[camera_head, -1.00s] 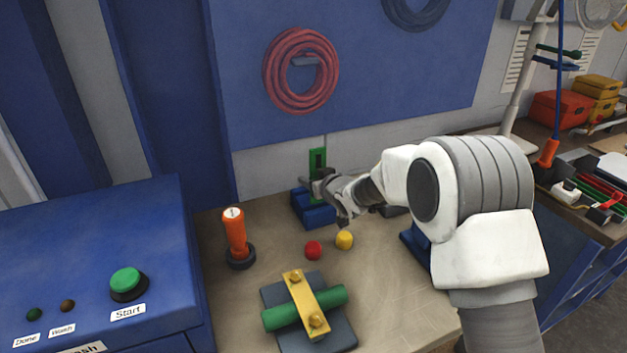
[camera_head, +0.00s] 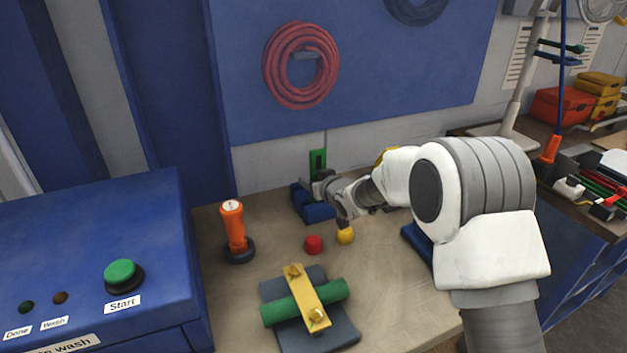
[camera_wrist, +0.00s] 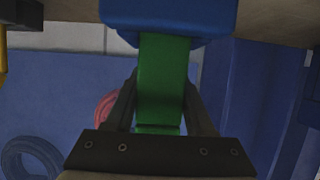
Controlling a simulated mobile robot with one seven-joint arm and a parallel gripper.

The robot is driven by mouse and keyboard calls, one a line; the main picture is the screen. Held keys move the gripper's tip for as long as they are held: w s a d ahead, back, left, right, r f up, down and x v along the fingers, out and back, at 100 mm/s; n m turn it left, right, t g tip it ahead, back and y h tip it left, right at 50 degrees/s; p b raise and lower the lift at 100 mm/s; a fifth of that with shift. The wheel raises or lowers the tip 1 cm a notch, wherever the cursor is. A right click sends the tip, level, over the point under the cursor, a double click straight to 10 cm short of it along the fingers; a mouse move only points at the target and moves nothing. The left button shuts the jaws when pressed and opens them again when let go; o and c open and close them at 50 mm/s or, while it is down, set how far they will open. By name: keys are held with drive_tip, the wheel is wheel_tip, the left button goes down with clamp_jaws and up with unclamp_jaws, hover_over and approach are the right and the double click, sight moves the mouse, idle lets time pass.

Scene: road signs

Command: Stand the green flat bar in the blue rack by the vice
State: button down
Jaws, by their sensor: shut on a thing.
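The green flat bar (camera_head: 317,160) stands upright at the blue rack (camera_head: 318,210), near the back wall of the bench. My gripper (camera_head: 320,186) is shut on the bar, just above the rack. In the wrist view the green bar (camera_wrist: 163,85) lies between the two fingers (camera_wrist: 160,110), and its far end meets the blue rack (camera_wrist: 168,15). The bar's lower end is hidden there, so I cannot tell how deep it sits. The vice is mostly hidden behind my arm; I cannot make it out clearly.
A red ball (camera_head: 313,244) and a yellow ball (camera_head: 345,235) lie in front of the rack. An orange torch-like handle (camera_head: 234,226) stands left. A green cylinder under a yellow clamp bar (camera_head: 305,297) is at the front. A blue machine (camera_head: 90,250) bounds the left.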

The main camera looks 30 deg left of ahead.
drive_tip(key=shift+f+b, duration=1.15)
drive_tip(key=shift+f, duration=0.2)
drive_tip(key=shift+f, duration=0.15)
drive_tip(key=shift+c, duration=0.9)
unclamp_jaws()
drive_tip(key=shift+s+f, duration=0.2)
drive_tip(key=shift+s, duration=0.1)
drive_tip(key=v, duration=1.7)
drive_tip(key=shift+w+d+r, duration=0.25)
drive_tip(key=shift+d+r, duration=0.05)
drive_tip(key=shift+r, duration=0.05)
